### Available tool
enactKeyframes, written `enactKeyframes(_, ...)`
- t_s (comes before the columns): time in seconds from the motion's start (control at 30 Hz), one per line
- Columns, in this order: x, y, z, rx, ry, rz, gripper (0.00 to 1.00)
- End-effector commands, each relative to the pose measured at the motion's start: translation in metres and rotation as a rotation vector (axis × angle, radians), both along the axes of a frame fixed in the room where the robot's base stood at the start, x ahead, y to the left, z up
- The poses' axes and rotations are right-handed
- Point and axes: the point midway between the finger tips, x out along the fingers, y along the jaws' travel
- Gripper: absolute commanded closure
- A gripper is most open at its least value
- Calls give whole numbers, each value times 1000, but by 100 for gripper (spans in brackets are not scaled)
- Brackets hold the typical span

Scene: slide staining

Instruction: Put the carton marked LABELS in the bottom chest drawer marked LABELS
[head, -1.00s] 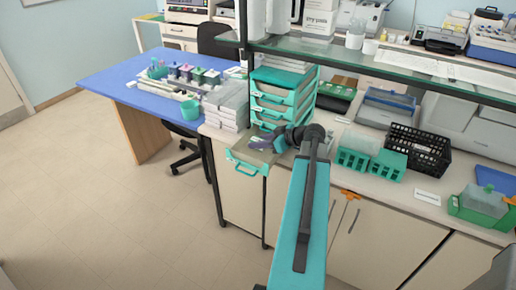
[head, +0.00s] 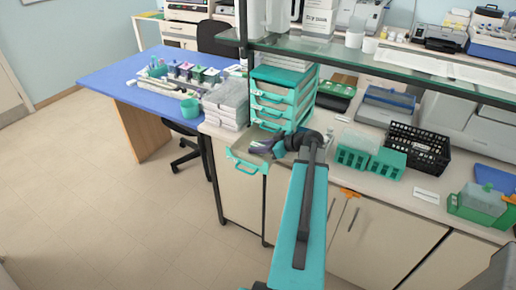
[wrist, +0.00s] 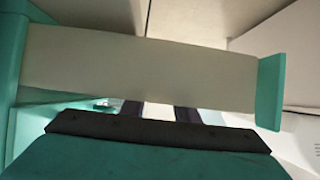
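The teal chest of drawers (head: 284,97) stands on the bench under the glass shelf. Its bottom drawer (head: 244,165) is pulled out, with the teal front and handle past the bench edge. My gripper (head: 264,146) is low over the drawer in the head view. In the wrist view, its two dark fingers (wrist: 159,112) stand apart with light between them, and their tips are hidden behind a beige panel, apparently part of the drawer, with a teal end at right. I cannot make out the carton marked LABELS or any drawer label.
White boxes (head: 227,108) are stacked left of the chest. Teal racks (head: 370,160) and a black basket (head: 420,150) stand on the bench to the right. The glass shelf (head: 390,65) runs above the bench. The floor (head: 90,210) at left is clear.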

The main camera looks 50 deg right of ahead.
Motion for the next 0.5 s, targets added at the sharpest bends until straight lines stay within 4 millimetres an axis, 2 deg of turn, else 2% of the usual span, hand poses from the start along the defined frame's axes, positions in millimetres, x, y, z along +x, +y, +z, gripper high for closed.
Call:
enactKeyframes(0.03, 0, 0, 0, 0, 0, 0, 66)
enactKeyframes(0.1, 0, 0, 0, 0, 0, 0, 54)
enactKeyframes(0.5, 0, 0, 1, 0, 0, 0, 54)
